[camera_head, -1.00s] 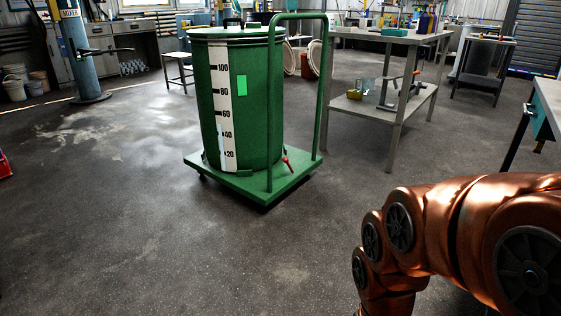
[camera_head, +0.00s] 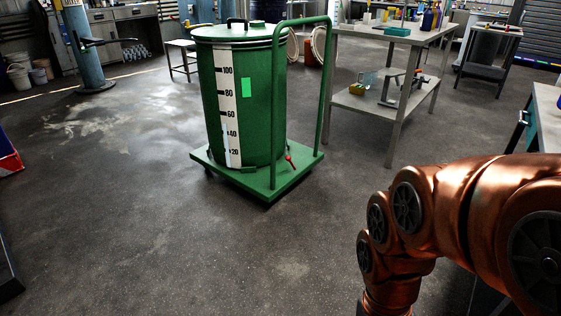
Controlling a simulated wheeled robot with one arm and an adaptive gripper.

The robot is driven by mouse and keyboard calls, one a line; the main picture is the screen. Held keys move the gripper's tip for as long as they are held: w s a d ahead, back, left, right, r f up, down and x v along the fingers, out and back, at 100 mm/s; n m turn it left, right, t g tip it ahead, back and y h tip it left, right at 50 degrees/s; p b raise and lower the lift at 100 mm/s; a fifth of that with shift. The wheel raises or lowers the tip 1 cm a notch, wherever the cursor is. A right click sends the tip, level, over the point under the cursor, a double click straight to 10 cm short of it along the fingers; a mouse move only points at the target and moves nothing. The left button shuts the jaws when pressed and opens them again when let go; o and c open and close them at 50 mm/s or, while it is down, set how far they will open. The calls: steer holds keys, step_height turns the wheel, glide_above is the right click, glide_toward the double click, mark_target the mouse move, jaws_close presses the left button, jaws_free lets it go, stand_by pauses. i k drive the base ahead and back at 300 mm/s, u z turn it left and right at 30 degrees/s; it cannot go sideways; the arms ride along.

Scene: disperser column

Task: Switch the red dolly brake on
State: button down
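A green dolly (camera_head: 235,180) stands on the floor in the upper middle of the head view, with a tall green handle frame (camera_head: 325,95) on its right side. A green drum (camera_head: 262,110) with a white number scale stands on it. The small red brake lever (camera_head: 289,161) shows at the drum's lower right, above the dolly deck. It is too small to tell its setting surely. My copper arm fills the lower right, well apart from the dolly. My gripper is outside the view.
A metal workbench (camera_head: 395,140) with a lower shelf stands right behind the dolly. Another bench (camera_head: 547,100) is at the right edge. A blue column (camera_head: 82,50) and a red and blue object (camera_head: 8,158) are at the left. The floor before the dolly is clear.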

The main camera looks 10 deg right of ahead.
mark_target(289, 158)
steer(key=u, duration=0.5)
steer(key=k, duration=0.6)
steer(key=z, duration=0.2)
steer(key=i, duration=1.05)
steer(key=z, duration=0.55)
steer(key=i, duration=0.9)
steer(key=u, duration=0.85)
steer(key=i, duration=0.75)
steer(key=u, duration=1.15)
steer(key=i, duration=0.25)
steer(key=u, duration=0.15)
